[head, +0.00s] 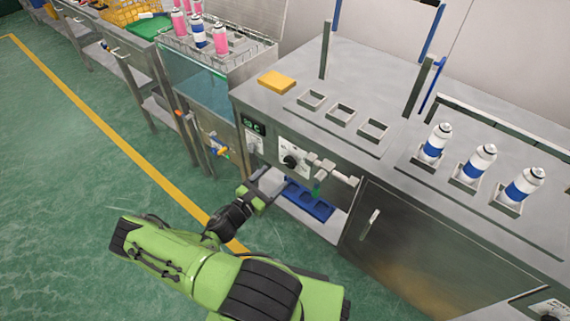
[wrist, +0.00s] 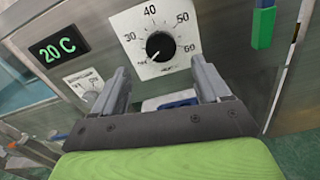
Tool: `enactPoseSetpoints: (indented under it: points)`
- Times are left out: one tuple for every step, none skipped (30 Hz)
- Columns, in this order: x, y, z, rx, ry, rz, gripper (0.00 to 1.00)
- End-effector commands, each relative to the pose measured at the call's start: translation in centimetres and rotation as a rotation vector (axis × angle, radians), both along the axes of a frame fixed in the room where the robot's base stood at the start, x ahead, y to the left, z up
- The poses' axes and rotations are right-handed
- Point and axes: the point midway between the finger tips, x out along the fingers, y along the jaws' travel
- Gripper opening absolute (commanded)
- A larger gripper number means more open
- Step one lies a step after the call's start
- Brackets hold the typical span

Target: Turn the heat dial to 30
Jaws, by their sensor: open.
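The heat dial is a black round knob (wrist: 160,46) on a white scale plate (wrist: 183,16) with marks 30, 40, 50 and 60. Its pointer sits at the low end, lower left, below the 30 mark. The dial also shows in the head view (head: 291,160) on the front of the steel cabinet. A green display (wrist: 58,47) reads 20 C. My gripper (wrist: 160,78) is open and empty, its two fingers pointing at the panel just below the knob, apart from it. In the head view my gripper (head: 262,187) is in front of the panel.
A smaller white switch plate (wrist: 84,83) is left of the dial. Valve handles (head: 330,170) stick out right of the dial. A blue tray (head: 308,200) lies in the opening below. Blue-white cans (head: 480,163) stand on the cabinet top (head: 400,165). Open floor lies left.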

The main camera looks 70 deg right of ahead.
Motion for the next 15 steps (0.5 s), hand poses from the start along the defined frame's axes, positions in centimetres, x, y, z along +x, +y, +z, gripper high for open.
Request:
enactPoseSetpoints:
  points:
    - [-0.7, -1.2, -0.2, -0.002, 0.000, -0.005, 0.75]
    - [-1.0, -1.9, -0.2, -0.001, 0.000, -0.006, 0.75]
    - [-1.4, -2.8, -0.2, -0.002, -0.001, -0.006, 0.75]
    - [-1.7, -3.5, -0.2, -0.002, 0.000, -0.005, 0.75]
    - [-1.9, -4.1, -0.2, -0.001, -0.002, -0.005, 0.75]
    - [-2.3, -4.9, -0.2, -0.001, -0.002, -0.005, 0.75]
    - [-2.5, -5.4, -0.2, -0.001, -0.002, -0.004, 0.75]
    - [-2.7, -6.0, -0.2, -0.001, -0.002, -0.003, 0.75]
    - [-2.9, -6.5, -0.2, -0.001, -0.002, -0.003, 0.75]
    - [-3.1, -6.9, -0.2, 0.000, -0.002, -0.003, 0.75]
    - [-3.1, -7.2, -0.2, 0.000, -0.001, -0.002, 0.75]
    - [-3.2, -7.5, -0.1, 0.000, -0.001, -0.001, 0.75]
    - [-3.3, -7.6, -0.1, 0.000, -0.001, -0.001, 0.75]
    - [-3.4, -7.7, -0.1, 0.000, -0.001, -0.001, 0.75]
    - [-3.4, -7.8, 0.0, 0.000, 0.000, 0.000, 0.75]
